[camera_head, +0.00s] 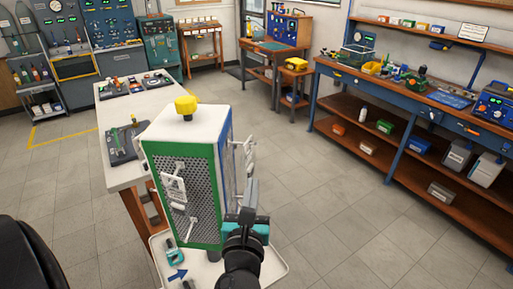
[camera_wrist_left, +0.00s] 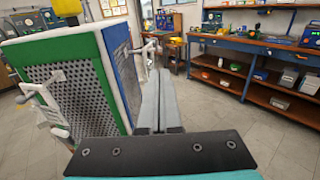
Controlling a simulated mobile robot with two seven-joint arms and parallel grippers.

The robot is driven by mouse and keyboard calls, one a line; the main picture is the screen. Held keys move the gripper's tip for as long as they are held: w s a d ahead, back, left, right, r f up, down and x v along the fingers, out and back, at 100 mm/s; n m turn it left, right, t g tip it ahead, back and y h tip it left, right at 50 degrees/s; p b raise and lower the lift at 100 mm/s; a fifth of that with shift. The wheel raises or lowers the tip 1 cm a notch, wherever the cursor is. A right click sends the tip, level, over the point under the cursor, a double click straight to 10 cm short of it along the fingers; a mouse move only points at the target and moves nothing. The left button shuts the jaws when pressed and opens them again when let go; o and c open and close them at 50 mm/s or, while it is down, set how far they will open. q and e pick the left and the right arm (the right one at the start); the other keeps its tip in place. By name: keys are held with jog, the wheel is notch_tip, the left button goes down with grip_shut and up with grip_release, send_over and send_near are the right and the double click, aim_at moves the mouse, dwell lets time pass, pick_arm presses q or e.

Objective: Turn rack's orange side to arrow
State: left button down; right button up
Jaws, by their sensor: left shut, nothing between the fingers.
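The rack (camera_head: 184,190) stands on a white tray (camera_head: 275,266), with a white top and a yellow knob (camera_head: 186,105). Its green-framed mesh side (camera_head: 180,195) faces me, and a blue-framed side (camera_head: 227,160) is on the right. Both show in the wrist view, green (camera_wrist_left: 65,100) and blue (camera_wrist_left: 122,70). No orange side shows. A blue arrow (camera_head: 177,275) lies on the tray in front of the green side. My left gripper (camera_head: 250,188) is shut and empty, beside the blue side near its white fittings (camera_head: 242,160); I cannot tell if it touches. My right gripper is not in view.
A white-topped table (camera_head: 145,100) with tools on dark mats stands behind and left of the rack. A long blue-framed workbench (camera_head: 400,90) with shelves runs along the right. The tiled floor (camera_head: 345,215) between them is clear.

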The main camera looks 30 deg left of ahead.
pick_arm(q)
jog(key=p+x, duration=0.1)
jog(key=x, duration=1.2)
jog(key=shift+w+p, duration=0.25)
jog(key=shift+p, duration=0.1)
jog(key=shift+a, duration=0.15)
